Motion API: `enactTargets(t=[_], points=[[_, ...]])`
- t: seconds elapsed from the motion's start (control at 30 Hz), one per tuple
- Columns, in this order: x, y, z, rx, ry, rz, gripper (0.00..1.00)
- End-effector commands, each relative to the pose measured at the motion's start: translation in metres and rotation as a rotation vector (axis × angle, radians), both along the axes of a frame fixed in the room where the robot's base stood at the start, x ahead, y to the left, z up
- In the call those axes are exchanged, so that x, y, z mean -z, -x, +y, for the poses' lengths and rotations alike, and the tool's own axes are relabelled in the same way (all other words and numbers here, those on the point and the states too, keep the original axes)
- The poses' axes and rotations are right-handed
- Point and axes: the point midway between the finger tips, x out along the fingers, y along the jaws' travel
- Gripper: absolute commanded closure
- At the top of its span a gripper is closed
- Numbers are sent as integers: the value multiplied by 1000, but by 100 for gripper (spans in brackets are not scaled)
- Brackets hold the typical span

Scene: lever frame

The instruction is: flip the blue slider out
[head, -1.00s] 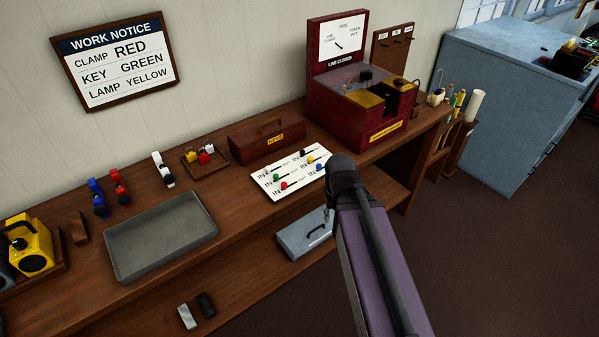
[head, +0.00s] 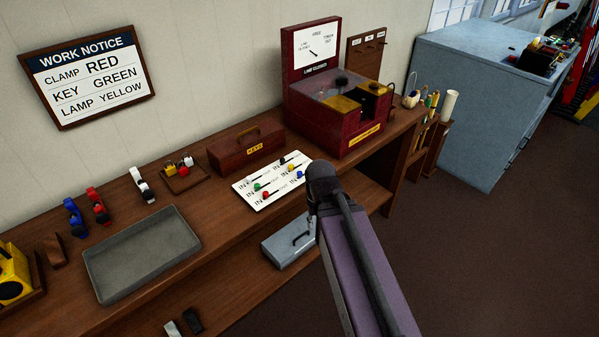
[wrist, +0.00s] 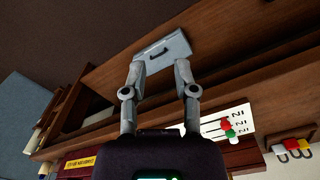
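The blue slider (head: 300,174) is a small blue knob at the right, front part of a white panel (head: 246,198) on the bench. It is near the "OUT" side of its row. In the head view my arm stands just right of the panel and my gripper is hidden behind it. In the wrist view my gripper (wrist: 158,68) is open and empty, its two fingers apart. The panel (wrist: 240,118) shows there beyond the right finger, with red and green knobs. The blue knob cannot be made out in that view.
A red machine (head: 345,145) stands behind the panel, with a wooden key box (head: 246,150) to its left. A grey tray (head: 140,252) lies on the bench at left. A grey case (head: 288,240) sits on the lower shelf. The floor at right is clear.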

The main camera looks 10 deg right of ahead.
Motion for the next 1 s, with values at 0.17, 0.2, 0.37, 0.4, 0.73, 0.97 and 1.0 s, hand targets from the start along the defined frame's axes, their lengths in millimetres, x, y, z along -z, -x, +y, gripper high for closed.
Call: enactTargets(t=[0.17, 0.2, 0.37, 0.4, 0.73, 0.97, 1.0], points=[[0, -3, 1, -20, 8, 1, 100], [1, -5, 1, -32, 13, 2, 100], [2, -19, 4, -125, 52, 9, 100], [2, -24, 5, -159, 67, 13, 100], [2, -79, 22, -556, 234, 76, 100], [-2, -121, 42, -856, 359, 152, 100], [-3, -128, 46, -906, 380, 168, 100]])
